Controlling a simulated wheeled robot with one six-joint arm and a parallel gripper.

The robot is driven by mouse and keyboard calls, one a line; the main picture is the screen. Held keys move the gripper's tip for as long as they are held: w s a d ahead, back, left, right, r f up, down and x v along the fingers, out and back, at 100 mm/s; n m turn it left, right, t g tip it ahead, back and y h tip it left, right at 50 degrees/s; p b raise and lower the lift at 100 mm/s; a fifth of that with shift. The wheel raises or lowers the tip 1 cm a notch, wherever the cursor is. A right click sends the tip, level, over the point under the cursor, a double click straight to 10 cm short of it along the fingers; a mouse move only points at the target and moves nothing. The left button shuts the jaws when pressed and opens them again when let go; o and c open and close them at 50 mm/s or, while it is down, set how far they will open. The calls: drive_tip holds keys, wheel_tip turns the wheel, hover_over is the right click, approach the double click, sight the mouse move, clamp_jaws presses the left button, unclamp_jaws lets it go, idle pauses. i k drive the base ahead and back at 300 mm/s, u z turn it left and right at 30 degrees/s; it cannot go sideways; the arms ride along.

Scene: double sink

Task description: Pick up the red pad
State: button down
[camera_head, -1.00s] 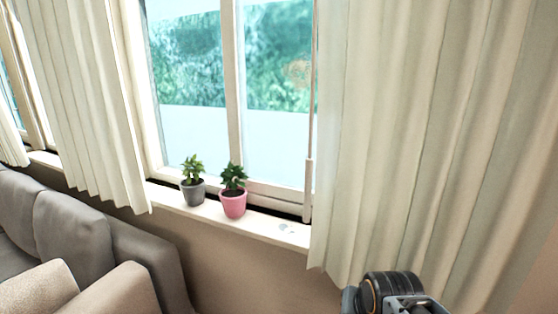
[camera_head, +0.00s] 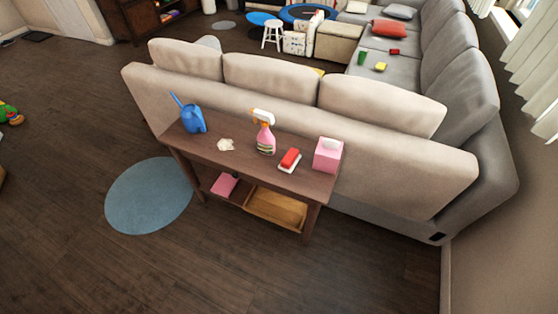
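A red pad (camera_head: 290,158) with a white underside lies on top of a dark wooden console table (camera_head: 228,167) behind the sofa. It sits between a pink-and-orange spray bottle (camera_head: 265,133) and a pink tissue box (camera_head: 328,155). A smaller red item (camera_head: 394,51) lies on the sofa seat farther off; I cannot tell what it is. My gripper is not in view now.
A blue watering can (camera_head: 187,115) and a whitish item (camera_head: 226,145) share the tabletop. A pink item (camera_head: 225,184) and a wooden tray (camera_head: 277,207) are on the lower shelf. The sofa (camera_head: 284,105) blocks the far side. The floor in front is clear, with a round blue rug (camera_head: 148,196).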

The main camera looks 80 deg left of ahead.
sight(288, 162)
drive_tip(key=u, duration=2.9)
